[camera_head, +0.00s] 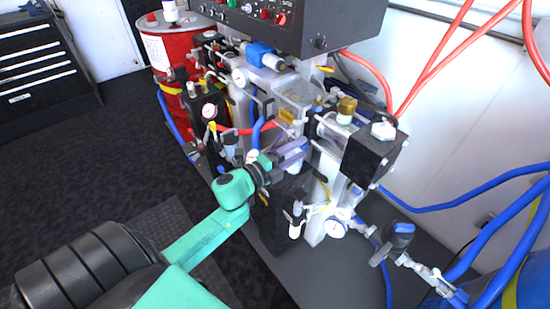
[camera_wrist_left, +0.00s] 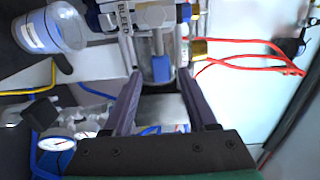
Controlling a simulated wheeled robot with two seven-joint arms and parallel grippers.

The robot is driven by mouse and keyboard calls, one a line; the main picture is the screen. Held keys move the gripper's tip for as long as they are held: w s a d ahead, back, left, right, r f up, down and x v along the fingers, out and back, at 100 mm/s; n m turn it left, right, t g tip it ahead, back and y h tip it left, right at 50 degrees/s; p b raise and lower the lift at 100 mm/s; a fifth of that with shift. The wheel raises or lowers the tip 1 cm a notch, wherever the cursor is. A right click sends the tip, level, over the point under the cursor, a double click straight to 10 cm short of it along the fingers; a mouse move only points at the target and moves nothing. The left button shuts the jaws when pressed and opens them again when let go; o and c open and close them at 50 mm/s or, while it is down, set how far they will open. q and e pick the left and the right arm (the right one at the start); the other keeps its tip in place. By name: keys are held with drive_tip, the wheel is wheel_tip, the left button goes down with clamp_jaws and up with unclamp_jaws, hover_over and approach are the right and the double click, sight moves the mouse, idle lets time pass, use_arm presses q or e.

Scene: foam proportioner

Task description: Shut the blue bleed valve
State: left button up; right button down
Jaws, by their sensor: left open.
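A small upright blue handle (camera_wrist_left: 161,67), which looks like the bleed valve's, shows in the left wrist view, in front of a clear cylinder. A plate marked "BLEED" (camera_wrist_left: 125,15) is just above and left of it. My left gripper (camera_wrist_left: 160,77) is open, with one dark finger on each side of the handle in the picture. I cannot tell whether the fingers touch it or how deep it sits between them. In the head view my left gripper (camera_head: 299,148) reaches into the middle of the proportioner (camera_head: 295,92); I cannot make out the bleed handle there. My right gripper is not in view.
A blue-handled hose valve (camera_head: 398,230) hangs at the right, near blue hoses (camera_head: 460,205). Red hoses (camera_wrist_left: 250,58) run right of the gripper. A pressure gauge (camera_head: 335,228) and fittings crowd below it. A red drum (camera_head: 172,45) stands behind left. Open floor (camera_head: 80,165) lies left.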

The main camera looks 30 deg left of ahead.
use_arm(q)
drive_tip(key=b+v, duration=0.1)
drive_tip(key=v, duration=1.1)
drive_tip(key=shift+a+f, duration=0.1)
drive_tip(key=s+a+f+n+g+y+p, duration=0.15)
drive_tip(key=f+n, duration=0.25)
drive_tip(key=f, duration=0.5)
drive_tip(key=s+a+f+n+g+y, duration=0.1)
drive_tip(key=a+f+n+g+y, duration=0.2)
drive_tip(key=f, duration=0.7)
drive_tip(key=s+a+f+n+g+y, duration=0.1)
drive_tip(key=s+a+f+n+y, duration=0.1)
drive_tip(key=f+n, duration=0.5)
drive_tip(key=s+d+f+n+g, duration=0.2)
drive_tip(key=s+f+g, duration=0.1)
drive_tip(key=s+f, duration=0.4)
drive_tip(key=s+d+f+n+g+p, duration=0.1)
drive_tip(key=s+d+f+g, duration=0.2)
drive_tip(key=s+f, duration=0.5)
drive_tip(key=s+d+f+n+g+p, duration=0.1)
drive_tip(key=s+d+f+n+g, duration=0.1)
drive_tip(key=s+f+g, duration=0.2)
drive_tip(key=s+f, duration=0.3)
drive_tip(key=s, duration=0.2)
drive_tip(key=shift+s+d+f+n+h, duration=0.2)
drive_tip(key=shift+d+f+n+h, duration=0.05)
drive_tip(key=shift+f+n+h, duration=0.1)
drive_tip(key=shift+g, duration=0.25)
